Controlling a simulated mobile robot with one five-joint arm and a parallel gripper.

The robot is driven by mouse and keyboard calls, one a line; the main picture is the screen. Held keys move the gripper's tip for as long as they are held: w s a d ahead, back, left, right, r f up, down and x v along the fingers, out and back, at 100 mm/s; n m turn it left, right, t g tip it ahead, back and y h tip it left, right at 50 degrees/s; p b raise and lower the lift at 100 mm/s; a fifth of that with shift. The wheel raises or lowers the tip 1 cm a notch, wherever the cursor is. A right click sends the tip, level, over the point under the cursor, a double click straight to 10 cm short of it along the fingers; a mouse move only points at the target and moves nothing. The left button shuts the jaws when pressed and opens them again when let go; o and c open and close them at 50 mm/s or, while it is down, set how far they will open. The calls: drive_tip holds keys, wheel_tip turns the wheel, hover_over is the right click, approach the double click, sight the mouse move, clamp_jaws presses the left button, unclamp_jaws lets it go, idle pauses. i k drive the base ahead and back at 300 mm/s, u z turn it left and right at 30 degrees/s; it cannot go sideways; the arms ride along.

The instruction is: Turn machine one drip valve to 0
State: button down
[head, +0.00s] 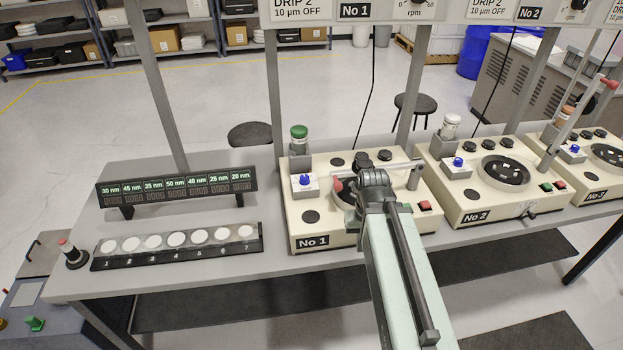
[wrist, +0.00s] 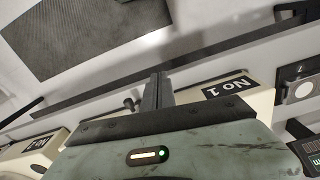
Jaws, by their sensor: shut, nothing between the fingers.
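Machine one (head: 300,228) is a cream box labelled No 1 on the grey bench. Its drip valve (head: 305,181) appears as a blue knob on a small white block, below a green-capped bottle (head: 299,133); I cannot read its setting. My arm reaches over the right part of machine one, to the right of the blue knob and apart from it. My gripper (wrist: 157,90) is shut and empty in the wrist view, with the upside-down No 1 label (wrist: 229,87) to its right. The blue knob does not show in the wrist view.
Machine No 2 (head: 470,217) stands to the right. A display (head: 178,187) and a tray of white discs (head: 95,264) lie left. A red-tipped lever (head: 338,186) is between the blue knob and my arm. A sign panel and posts stand above.

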sight(304, 180)
drive_tip(key=z, duration=2.15)
drive_tip(key=k, duration=1.25)
drive_tip(key=u, duration=1.85)
drive_tip(key=i, duration=1)
drive_tip(key=z, duration=0.05)
